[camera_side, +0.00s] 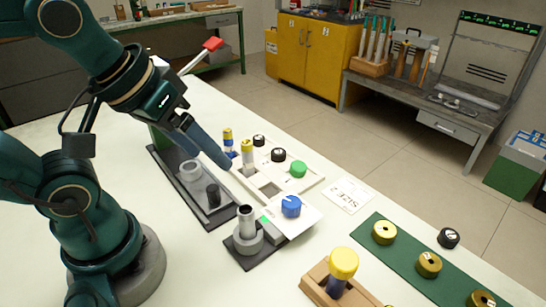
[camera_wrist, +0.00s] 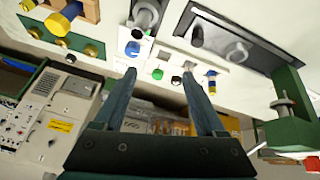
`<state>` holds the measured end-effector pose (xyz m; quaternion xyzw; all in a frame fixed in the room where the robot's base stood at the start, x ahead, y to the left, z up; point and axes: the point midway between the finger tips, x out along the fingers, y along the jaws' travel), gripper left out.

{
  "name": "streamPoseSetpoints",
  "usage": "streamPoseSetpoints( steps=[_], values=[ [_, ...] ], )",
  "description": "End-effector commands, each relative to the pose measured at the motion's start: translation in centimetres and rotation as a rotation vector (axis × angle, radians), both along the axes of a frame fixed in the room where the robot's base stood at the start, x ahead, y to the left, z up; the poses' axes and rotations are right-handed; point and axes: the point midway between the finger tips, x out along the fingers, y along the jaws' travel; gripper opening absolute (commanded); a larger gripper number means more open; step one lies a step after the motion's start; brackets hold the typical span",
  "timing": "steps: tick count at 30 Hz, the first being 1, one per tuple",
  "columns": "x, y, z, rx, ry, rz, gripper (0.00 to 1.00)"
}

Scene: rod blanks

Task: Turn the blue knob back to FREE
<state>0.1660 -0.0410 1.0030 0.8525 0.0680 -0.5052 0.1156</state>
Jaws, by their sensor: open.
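The blue knob (camera_side: 291,206) sits on a white plate (camera_side: 312,216) beside a small dark base with an upright grey cylinder (camera_side: 247,220). A green patch shows on the plate's left side. The plate's lettering and the knob's pointer are too small to read. The knob also shows in the wrist view (camera_wrist: 132,48), near the left finger. My gripper (camera_side: 228,164) is above the table, up and left of the knob, close to the yellow-capped rods. In the wrist view my gripper (camera_wrist: 158,74) has its fingers wide apart with nothing between them; it is apart from the knob.
A wooden block (camera_side: 318,284) with a yellow-topped rod and a green mat (camera_side: 399,254) with brass rings lie in front. A SIZE 2 card (camera_side: 348,195) lies flat.

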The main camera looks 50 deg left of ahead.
Motion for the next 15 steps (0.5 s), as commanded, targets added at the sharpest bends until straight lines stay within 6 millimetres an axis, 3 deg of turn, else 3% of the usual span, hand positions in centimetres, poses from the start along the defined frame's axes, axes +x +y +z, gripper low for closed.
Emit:
streamPoseSetpoints(
  steps=[8, 15],
  values=[
    [4.1, -0.9, 1.9, -0.164, 0.099, 0.3, 0.73],
    [8.6, -2.5, 0.7, -0.244, 0.233, 0.536, 0.73]
  ],
)
